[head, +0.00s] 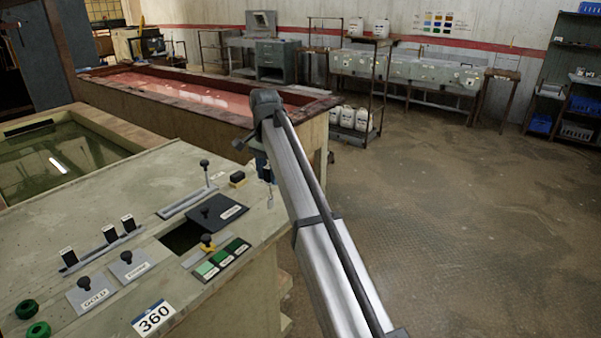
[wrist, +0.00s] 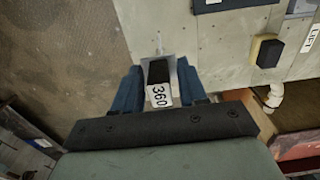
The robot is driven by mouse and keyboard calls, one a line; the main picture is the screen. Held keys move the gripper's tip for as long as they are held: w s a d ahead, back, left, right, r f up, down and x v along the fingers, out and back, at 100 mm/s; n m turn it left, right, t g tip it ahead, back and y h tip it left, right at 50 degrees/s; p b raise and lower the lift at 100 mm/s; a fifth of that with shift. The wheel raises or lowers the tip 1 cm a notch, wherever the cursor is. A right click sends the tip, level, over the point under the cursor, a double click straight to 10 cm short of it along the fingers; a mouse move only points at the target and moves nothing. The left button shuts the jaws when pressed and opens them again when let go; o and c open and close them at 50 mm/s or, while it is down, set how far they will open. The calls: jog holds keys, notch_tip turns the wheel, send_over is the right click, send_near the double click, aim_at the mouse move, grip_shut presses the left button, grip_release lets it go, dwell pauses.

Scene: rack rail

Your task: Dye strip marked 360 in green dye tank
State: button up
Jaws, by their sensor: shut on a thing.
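My gripper (head: 263,166) is beyond the console's right edge in the head view, with its fingers pointing down. In the wrist view its blue fingers are shut on a strip (wrist: 160,94) with a black face and a white label marked 360.
The console (head: 110,205) holds several black-and-white tabs (head: 110,233), a black lid (head: 217,212) beside a dark opening, green buttons (head: 222,257), a lever (head: 205,172) and a 360 card (head: 154,317). A red-liquid tank (head: 325,104) stands behind. The floor at right is clear.

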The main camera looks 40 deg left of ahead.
jog(key=s+a, duration=0.6)
jog(key=s, duration=0.5)
jog(key=s+a+r, duration=0.1)
jog(key=s+a, duration=0.6)
jog(key=s, duration=0.3)
jog(key=shift+s+a+r, duration=0.2)
jog(key=shift+s+r, duration=0.1)
jog(key=shift+s, duration=0.1)
jog(key=shift+f, duration=0.1)
notch_tip(320, 180, down, 18)
jog(key=shift+r, duration=0.2)
dwell(2.8)
